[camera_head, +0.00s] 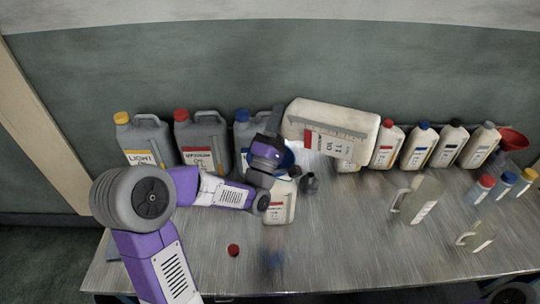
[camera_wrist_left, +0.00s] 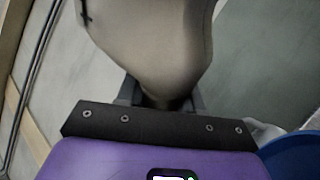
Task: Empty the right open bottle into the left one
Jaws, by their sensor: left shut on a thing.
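My left gripper (camera_head: 276,124) is shut on a beige bottle (camera_head: 345,118) with a red-and-white label. The bottle is held above the table, tipped onto its side, its body pointing right. In the left wrist view the bottle (camera_wrist_left: 155,45) fills the middle and narrows toward the jaws. Its mouth is hidden. Another beige bottle (camera_head: 282,208) with a red-marked label stands upright on the table below, partly hidden by my left arm. A blue funnel (camera_head: 288,158) shows above that bottle, partly covered; it also shows in the left wrist view (camera_wrist_left: 295,157). Whether liquid flows is not visible.
Grey jugs (camera_head: 148,140) stand at the back left. Capped bottles (camera_head: 418,147) line the back right, near a red funnel (camera_head: 513,140). Small capped bottles (camera_head: 503,187) and pale containers (camera_head: 421,200) stand on the right. A red cap (camera_head: 234,250) lies near the front. The front middle is mostly clear.

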